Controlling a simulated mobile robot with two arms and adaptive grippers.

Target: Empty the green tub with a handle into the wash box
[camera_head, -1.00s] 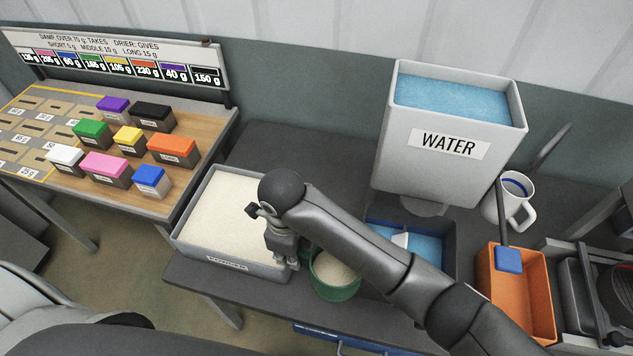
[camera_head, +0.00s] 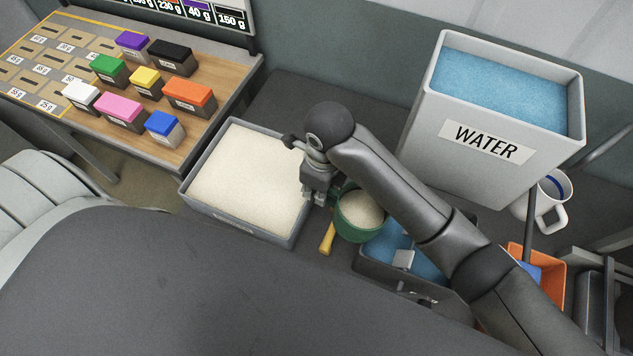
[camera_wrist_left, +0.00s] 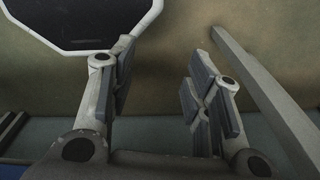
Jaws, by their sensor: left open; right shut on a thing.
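The green tub (camera_head: 349,226) is round and holds pale powder. A yellow bar (camera_head: 327,239), perhaps a handle, shows beside the tub. My left gripper (camera_wrist_left: 160,95) is open and empty above the floor in the left wrist view.
A grey bin (camera_head: 232,229) full of pale powder stands left of the tub. A large white WATER tank (camera_head: 470,165), a white mug (camera_head: 551,205) and an orange box (camera_head: 556,290) are at the right. A wooden rack (camera_head: 215,95) with coloured blocks is at the left.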

